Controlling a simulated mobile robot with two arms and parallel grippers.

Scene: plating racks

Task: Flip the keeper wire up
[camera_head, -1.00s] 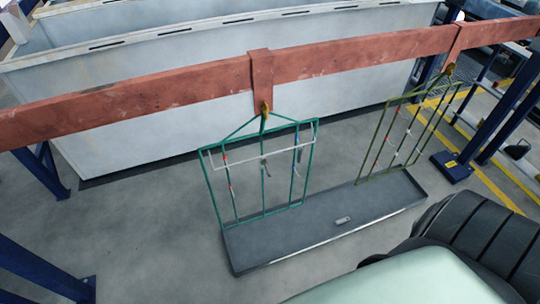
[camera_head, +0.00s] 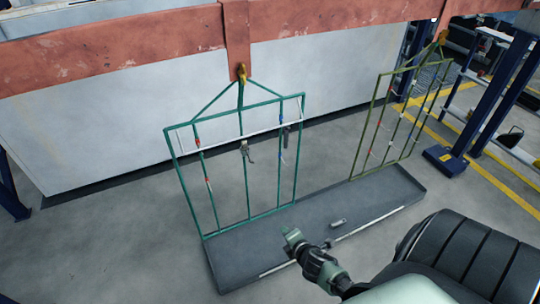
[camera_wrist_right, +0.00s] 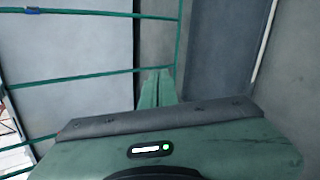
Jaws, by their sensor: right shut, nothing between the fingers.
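A teal wire rack (camera_head: 247,160) hangs from a yellow hook on the red-brown beam. A thin white bar, which looks like the keeper wire (camera_head: 222,138), crosses the upper part of this rack from side to side. My right gripper (camera_head: 292,238) is over the grey tray, low and to the right of the teal rack, well below the white bar. In the right wrist view its fingers (camera_wrist_right: 157,88) are together and empty, with teal rack bars (camera_wrist_right: 80,76) beyond them; I cannot make out the keeper wire there. My left gripper is out of view.
The grey tray (camera_head: 225,272) lies below the racks with a small metal piece (camera_head: 338,223) in it. An olive rack (camera_head: 384,130) hangs at the right. The beam (camera_head: 120,48) spans above. A pale tank wall (camera_head: 130,120) stands behind. Small clips hang on the racks.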

